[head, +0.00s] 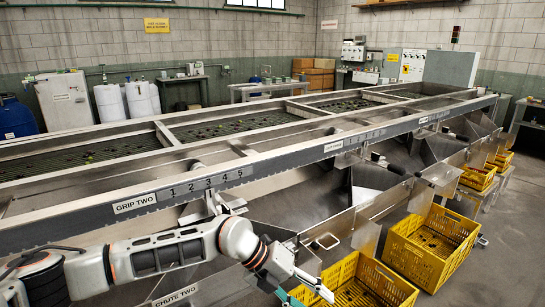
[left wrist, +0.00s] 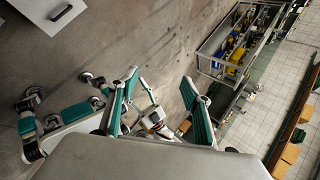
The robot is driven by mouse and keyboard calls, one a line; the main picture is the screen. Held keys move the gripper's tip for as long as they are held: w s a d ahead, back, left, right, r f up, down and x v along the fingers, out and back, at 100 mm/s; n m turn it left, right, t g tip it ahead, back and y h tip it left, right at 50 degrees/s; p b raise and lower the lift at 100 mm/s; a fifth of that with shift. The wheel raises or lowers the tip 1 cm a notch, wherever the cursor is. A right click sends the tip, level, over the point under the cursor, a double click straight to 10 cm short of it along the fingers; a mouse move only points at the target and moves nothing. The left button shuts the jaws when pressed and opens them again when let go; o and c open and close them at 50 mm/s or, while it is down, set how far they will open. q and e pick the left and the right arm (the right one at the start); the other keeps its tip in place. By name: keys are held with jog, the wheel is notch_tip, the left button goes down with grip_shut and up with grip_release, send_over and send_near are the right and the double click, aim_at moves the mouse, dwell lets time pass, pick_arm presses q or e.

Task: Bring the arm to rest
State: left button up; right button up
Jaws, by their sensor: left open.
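My left arm, white with orange rings, comes in from the left in the head view and stretches along the front of the roller sizer (head: 300,158). Its gripper (head: 304,291) is at the bottom edge of the head view, partly cut off, just left of the nearest yellow crate (head: 392,281). In the left wrist view the left gripper (left wrist: 160,103) shows two teal-padded fingers spread apart. Nothing is held between them.
A second yellow crate (head: 440,235) stands farther right, and more crates (head: 478,176) sit beyond it. Steel chutes (head: 370,205) project from the sizer close to my forearm. In the left wrist view, open grey floor (left wrist: 150,35) shows beyond the fingers.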

pick_arm(q)
jog(key=s+d+r+n+t+h, duration=0.4)
jog(key=s+d+r+n+h, duration=0.35)
jog(key=h, duration=0.25)
jog(key=w+a+f+n+t+y, duration=0.2)
jog(key=a+f+n+t+y, duration=0.2)
jog(key=a+f+n+t, duration=0.35)
jog(key=w+a+f+n+t+y, duration=0.3)
jog(key=a+f+n+t+y, duration=0.15)
jog(key=a+n, duration=0.55)
jog(key=s+a+f+n+g+y, duration=0.4)
jog(key=s+a+f+n+y, duration=0.4)
jog(key=s+a+f, duration=0.8)
jog(key=a+f, duration=0.3)
jog(key=shift+s+f, duration=0.25)
jog(key=shift+s, duration=0.1)
jog(key=shift+a, duration=0.1)
